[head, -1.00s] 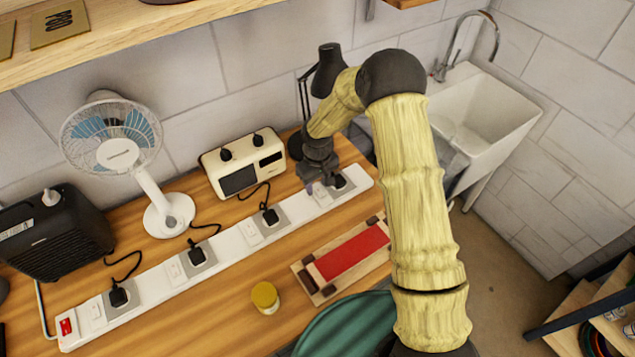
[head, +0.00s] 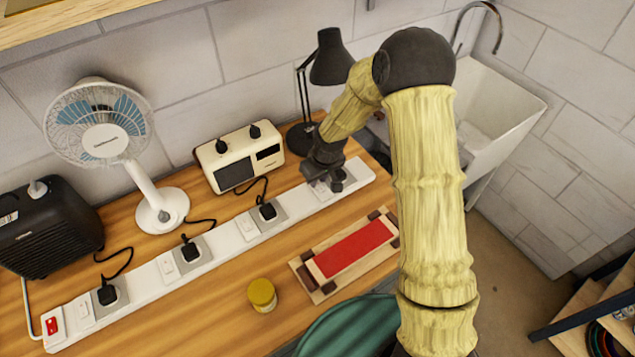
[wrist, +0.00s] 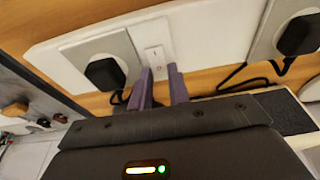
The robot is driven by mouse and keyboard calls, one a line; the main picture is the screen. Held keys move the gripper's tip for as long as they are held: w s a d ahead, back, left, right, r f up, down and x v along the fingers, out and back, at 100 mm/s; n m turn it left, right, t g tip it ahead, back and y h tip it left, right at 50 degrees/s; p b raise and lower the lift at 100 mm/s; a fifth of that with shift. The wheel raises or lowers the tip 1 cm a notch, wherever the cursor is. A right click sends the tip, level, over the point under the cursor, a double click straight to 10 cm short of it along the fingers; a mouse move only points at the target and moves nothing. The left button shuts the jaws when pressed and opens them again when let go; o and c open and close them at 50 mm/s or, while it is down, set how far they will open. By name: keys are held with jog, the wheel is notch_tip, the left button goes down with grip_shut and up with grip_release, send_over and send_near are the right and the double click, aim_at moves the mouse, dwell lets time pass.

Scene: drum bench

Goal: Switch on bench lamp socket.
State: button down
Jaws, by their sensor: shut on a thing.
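The white power strip (head: 225,250) runs along the bench. Its right-end socket, beside the black desk lamp (head: 330,65), holds a black plug (wrist: 105,73) on a grey plate. Next to this plug, a small white rocker switch (wrist: 155,57) shows in the wrist view. In the head view my gripper (head: 325,186) is down at the strip's right end and hides the switch. I cannot tell the rocker's position.
A cream radio (head: 240,157), a white fan (head: 105,130) and a black heater (head: 45,228) stand behind the strip, plugged in. A red switch (head: 53,325) is at its left end. A yellow-lidded jar (head: 262,294) and a red-topped wooden tray (head: 352,250) lie in front.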

dwell(0.3)
jog(key=c, duration=1.3)
grip_release()
jog(key=shift+r, duration=0.1)
jog(key=b+v, duration=0.1)
jog(key=v, duration=1.6)
jog(key=shift+s+d, duration=0.15)
